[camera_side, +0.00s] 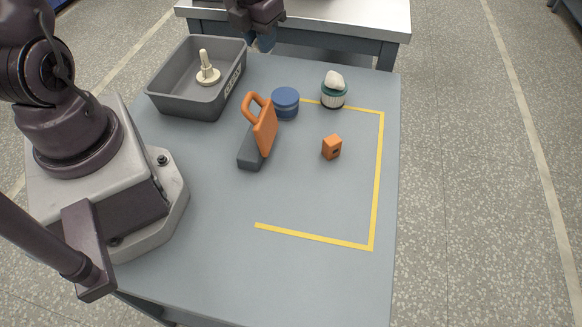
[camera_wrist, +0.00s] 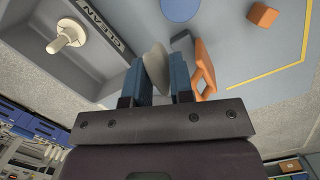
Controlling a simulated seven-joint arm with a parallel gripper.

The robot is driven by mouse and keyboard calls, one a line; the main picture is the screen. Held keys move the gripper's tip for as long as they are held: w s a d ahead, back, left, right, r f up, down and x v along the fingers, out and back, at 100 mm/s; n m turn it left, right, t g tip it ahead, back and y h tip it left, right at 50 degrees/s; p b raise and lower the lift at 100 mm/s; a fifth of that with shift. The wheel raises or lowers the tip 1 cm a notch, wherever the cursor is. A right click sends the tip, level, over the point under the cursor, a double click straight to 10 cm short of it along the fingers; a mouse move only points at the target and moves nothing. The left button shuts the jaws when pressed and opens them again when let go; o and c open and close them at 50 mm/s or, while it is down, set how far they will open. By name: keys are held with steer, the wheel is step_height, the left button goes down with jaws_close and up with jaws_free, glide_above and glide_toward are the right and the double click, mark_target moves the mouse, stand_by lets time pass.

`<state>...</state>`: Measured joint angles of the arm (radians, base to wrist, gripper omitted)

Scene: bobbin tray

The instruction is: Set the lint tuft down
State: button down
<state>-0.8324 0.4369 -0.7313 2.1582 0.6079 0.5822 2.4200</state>
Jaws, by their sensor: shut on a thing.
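My gripper (camera_side: 264,42) is at the top of the side view, near the far edge of the table and to the right of the tray. In the wrist view its two blue fingers (camera_wrist: 158,75) are shut on a pale grey, rounded lint tuft (camera_wrist: 156,67). The tuft is hidden in the side view. A grey tray (camera_side: 186,107) stands at the back left with a cream bobbin (camera_side: 207,72) upright in it. The tray wall (camera_wrist: 94,32) and the bobbin (camera_wrist: 67,37) show at left in the wrist view, with the word CLEAN.
A blue round tin (camera_side: 285,104) stands mid-table. Beside it is an orange loop-handled piece (camera_side: 265,127) on a dark grey block (camera_side: 250,158). A teal-and-white striped pot (camera_side: 333,98) carries a white lump (camera_side: 334,80). An orange cube (camera_side: 331,147) sits inside yellow tape (camera_side: 377,180); the front taped area is clear.

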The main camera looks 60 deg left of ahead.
steer(key=s+d+f+m+h, duration=0.1)
steer(key=s+d+f+m, duration=0.15)
steer(key=d+m, duration=0.65)
step_height(320, 180, up, 3)
steer(key=m+h, duration=0.1)
steer(key=m, duration=0.8)
glide_above(293, 189)
steer(key=shift+s+a+r+g, duration=0.15)
steer(key=shift+s+r+g, duration=0.05)
steer(key=shift+g, duration=0.2)
steer(key=c, duration=1.9)
jaws_free()
steer(key=shift+f, duration=8.7)
steer(key=shift+o, duration=0.2)
steer(key=shift+f, duration=0.1)
steer(key=o, duration=0.9)
steer(key=shift+c, duration=0.2)
step_height(293, 189, up, 12)
steer(key=a, duration=0.1)
steer(key=shift+s+a, duration=0.35)
steer(key=shift+a, duration=0.05)
